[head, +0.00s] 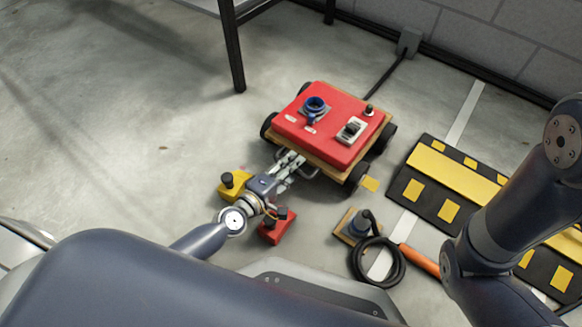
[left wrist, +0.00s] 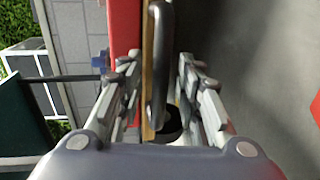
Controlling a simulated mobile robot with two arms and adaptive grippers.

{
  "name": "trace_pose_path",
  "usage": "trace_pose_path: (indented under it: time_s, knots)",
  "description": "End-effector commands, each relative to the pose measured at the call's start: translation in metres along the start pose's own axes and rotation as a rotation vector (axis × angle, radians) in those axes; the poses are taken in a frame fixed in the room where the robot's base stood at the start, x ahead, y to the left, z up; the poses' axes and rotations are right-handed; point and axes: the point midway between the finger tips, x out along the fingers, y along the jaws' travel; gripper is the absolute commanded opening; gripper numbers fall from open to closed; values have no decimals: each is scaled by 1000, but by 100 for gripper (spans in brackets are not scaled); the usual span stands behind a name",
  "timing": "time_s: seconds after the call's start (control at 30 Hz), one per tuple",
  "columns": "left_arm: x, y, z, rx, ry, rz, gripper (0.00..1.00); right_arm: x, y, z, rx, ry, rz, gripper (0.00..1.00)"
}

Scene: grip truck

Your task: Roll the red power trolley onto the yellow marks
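The red power trolley (head: 330,118) stands on the concrete floor in the upper middle of the head view, with black wheels, a wooden base, a blue socket and a grey switch on top. My left gripper (head: 290,163) is at its near side, by the grey bar handle (head: 304,173). In the left wrist view the handle (left wrist: 159,60) lies between the two spread fingers (left wrist: 157,80), with gaps on both sides. A flat yellow mark (head: 370,184) shows on the floor beside the trolley's near right wheel. My right gripper is out of view.
A yellow block (head: 234,183) and a red block (head: 277,228), both with black knobs, flank my left wrist. A plug with coiled black cable (head: 378,262) lies right of them. A black-and-yellow ramp (head: 440,182) is at right. A cable runs to the wall. The left floor is clear.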

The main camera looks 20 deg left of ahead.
Motion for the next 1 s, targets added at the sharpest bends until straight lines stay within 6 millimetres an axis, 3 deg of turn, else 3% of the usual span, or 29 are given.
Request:
trace_pose_path:
  time_s: [0.2, 0.33, 0.57, 0.8, 1.0]
  knots:
    - [0, 0, 0, 0, 0, -1, 30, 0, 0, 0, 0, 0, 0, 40]
    - [0, 0, 0, 0, 0, -1, 1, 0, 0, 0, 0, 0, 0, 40]
    - [2, 0, 0, 0, 0, 0, 0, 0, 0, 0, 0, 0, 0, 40]
    - [31, 7, 0, 0, 2, 1, 0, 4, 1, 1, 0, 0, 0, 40]
    - [38, 7, 1, -1, 0, -1, 0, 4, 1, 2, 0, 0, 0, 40]
